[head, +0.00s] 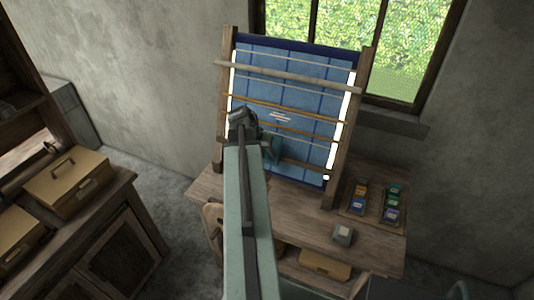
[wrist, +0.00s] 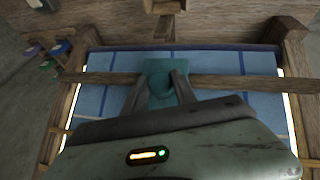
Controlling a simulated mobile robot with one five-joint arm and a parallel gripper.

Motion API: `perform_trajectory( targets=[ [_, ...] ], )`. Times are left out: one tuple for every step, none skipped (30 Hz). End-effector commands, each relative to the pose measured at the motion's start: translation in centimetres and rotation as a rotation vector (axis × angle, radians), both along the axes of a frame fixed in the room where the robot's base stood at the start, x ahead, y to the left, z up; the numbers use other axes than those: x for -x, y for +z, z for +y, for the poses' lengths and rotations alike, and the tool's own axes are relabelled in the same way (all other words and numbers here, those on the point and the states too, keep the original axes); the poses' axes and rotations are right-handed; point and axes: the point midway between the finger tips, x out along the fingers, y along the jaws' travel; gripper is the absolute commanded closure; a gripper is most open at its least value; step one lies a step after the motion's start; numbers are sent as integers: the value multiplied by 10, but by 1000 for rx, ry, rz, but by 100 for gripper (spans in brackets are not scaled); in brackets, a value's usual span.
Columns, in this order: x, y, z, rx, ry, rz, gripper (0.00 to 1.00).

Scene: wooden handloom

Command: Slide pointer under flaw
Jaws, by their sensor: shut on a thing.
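A blue cloth (head: 308,67) with darker grid lines is stretched on the upright wooden loom. A flaw of short white dashes (head: 280,117) shows near its middle. The teal pointer (head: 272,150) is on the lower wooden rail, below and slightly left of the flaw. In the wrist view the pointer (wrist: 165,70) lies across the wooden rail (wrist: 230,82). My gripper (wrist: 158,82) is shut on it, with a grey finger on each side. The flaw cannot be made out in the wrist view. My arm hides part of the loom's lower left in the head view.
Several coloured spools (head: 392,204) lie in trays on the bench's right, near a small grey block (head: 343,234). Wooden posts (head: 350,130) bound the loom. A cabinet with tan boxes (head: 66,180) stands at left. The rail beside the pointer looks clear.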

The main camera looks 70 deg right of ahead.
Motion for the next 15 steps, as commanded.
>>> perform_trajectory(
  targets=[
    [0,0,0,1,2,2,100],
    [0,0,0,1,2,2,100],
    [0,0,0,1,2,2,100],
    [0,0,0,1,2,2,100],
    [0,0,0,1,2,2,100],
    [0,0,0,1,2,2,56],
    [0,0,0,1,1,1,47],
    [0,0,0,1,1,1,45],
    [0,0,0,1,1,1,45],
    [1,0,0,1,1,1,45],
    [1,0,0,0,1,1,45],
    [1,0,0,0,0,1,45],
    [1,0,0,0,0,1,45],
    [1,0,0,0,0,1,45],
    [1,0,0,0,0,1,45]
  ],
)
